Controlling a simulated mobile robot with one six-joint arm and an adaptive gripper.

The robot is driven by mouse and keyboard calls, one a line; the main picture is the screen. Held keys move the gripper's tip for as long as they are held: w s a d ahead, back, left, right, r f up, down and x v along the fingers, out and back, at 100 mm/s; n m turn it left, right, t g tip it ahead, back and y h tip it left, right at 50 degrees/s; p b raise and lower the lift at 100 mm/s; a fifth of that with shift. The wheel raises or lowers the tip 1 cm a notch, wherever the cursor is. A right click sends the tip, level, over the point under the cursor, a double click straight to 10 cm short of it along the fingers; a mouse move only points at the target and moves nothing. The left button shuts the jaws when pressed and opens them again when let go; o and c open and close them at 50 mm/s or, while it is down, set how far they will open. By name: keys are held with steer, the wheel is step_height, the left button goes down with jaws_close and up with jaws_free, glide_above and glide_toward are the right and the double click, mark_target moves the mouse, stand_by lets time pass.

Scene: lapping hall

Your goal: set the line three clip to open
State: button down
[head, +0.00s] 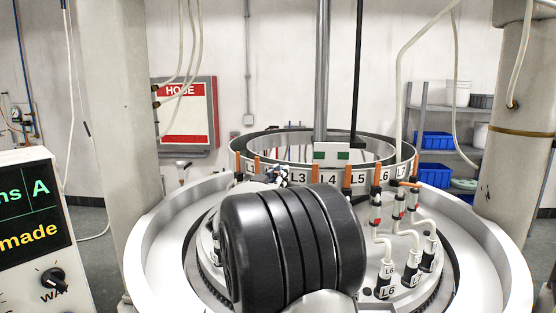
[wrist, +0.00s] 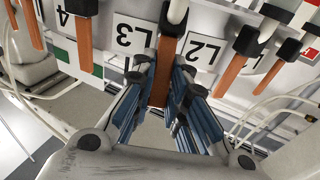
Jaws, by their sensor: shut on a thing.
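The line three clip (wrist: 159,88) has an orange-brown lever with a black head, beside the label L3 (wrist: 130,38), which appears upside down in the wrist view. My gripper (wrist: 166,76) is shut on this lever, its blue-padded fingers on either side of it. In the head view my gripper (head: 279,174) shows only in part, at the ring next to the L3 label (head: 299,179). My dark arm hides most of it, and the line three clip cannot be made out there.
Neighbouring orange clips stand close on both sides, by L4 (head: 315,172) and by L2 (wrist: 237,62). Pale hoses and plugs (head: 387,268) crowd the right of the round machine (head: 500,255). A display panel (head: 28,225) stands at the left.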

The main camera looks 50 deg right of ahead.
steer(key=shift+w+d+r+g+y+p, duration=0.2)
steer(key=shift+y+p, duration=0.25)
steer(key=shift+p, duration=1.35)
steer(key=shift+s+d+r+g+y+p, duration=0.15)
steer(key=shift+r+y+p, duration=0.3)
steer(key=shift+p, duration=1.3)
steer(key=shift+w+d+r+g+y+p, duration=0.2)
steer(key=shift+y+p, duration=0.3)
steer(key=shift+p, duration=1.3)
steer(key=y+p, duration=0.1)
steer(key=p, duration=0.2)
steer(key=shift+d+f+p, duration=0.1)
steer(key=shift+d+p, duration=0.1)
steer(key=shift+p, duration=0.5)
steer(key=shift+d+f+y+p, duration=0.15)
steer(key=shift+f+y+p, duration=0.15)
steer(key=shift+p, duration=0.35)
